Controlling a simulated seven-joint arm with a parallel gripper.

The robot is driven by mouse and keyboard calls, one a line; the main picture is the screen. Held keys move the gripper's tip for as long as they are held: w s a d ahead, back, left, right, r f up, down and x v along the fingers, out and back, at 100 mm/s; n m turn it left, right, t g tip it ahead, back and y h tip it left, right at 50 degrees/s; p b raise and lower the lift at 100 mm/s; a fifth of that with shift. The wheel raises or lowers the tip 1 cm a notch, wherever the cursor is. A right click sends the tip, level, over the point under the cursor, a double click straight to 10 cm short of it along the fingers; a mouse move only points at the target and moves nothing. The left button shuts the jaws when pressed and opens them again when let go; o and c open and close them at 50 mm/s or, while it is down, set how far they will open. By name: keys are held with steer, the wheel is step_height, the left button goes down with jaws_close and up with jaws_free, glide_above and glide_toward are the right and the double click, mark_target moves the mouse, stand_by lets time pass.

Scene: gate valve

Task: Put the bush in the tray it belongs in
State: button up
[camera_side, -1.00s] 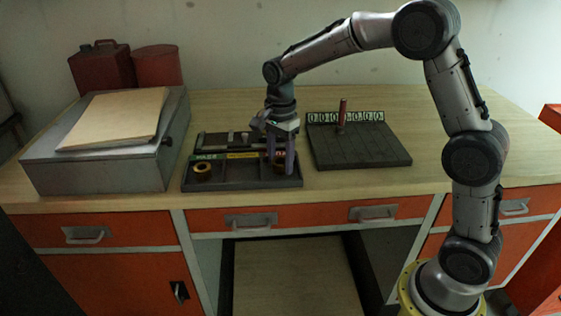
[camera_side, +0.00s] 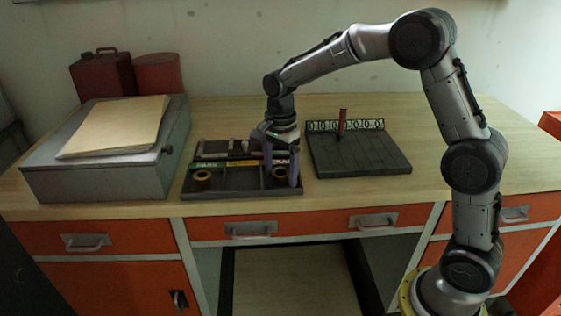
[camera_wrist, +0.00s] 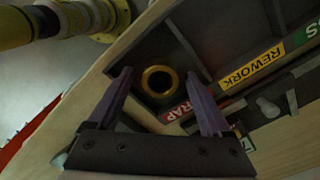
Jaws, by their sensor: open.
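A dark sorting tray (camera_side: 240,192) stands on the bench with green, yellow and red labels. The yellow one reads REWORK and the red one ends in "RAP" in the wrist view. A brass-coloured bush (camera_wrist: 160,81) lies in the red-labelled compartment, at the tray's right end in the side view (camera_side: 280,175). Another ring-shaped bush (camera_side: 202,177) lies in the left, green-labelled compartment. My gripper (camera_side: 280,184) is open over the right compartment, its fingers on either side of the bush with gaps showing in the wrist view (camera_wrist: 158,75). Finger height above the tray floor is unclear.
Behind the compartments sits a rack with tool-like parts (camera_side: 228,148). Right of the tray is a dark slotted board (camera_side: 360,158) with a number strip and an upright reddish rod (camera_side: 342,124). A grey metal box (camera_side: 105,165) stands left. Bare bench lies farther right.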

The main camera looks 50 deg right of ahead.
step_height(320, 180, up, 12)
steer(key=s+r+n+t, duration=0.1)
steer(key=s+r+n, duration=0.25)
steer(key=s, duration=0.35)
steer(key=s+f+n+t, duration=0.2)
steer(key=s+n, duration=0.5)
steer(key=s, duration=0.3)
steer(key=s+a+f+n+t, duration=0.1)
steer(key=s+f+n+t, duration=0.1)
steer(key=s+n, duration=0.5)
steer(key=s+f, duration=0.1)
steer(key=s, duration=0.2)
steer(key=shift+f+t, duration=0.15)
steer(key=shift+t, duration=0.15)
steer(key=shift+s+a+n, duration=0.1)
steer(key=shift+n, duration=0.15)
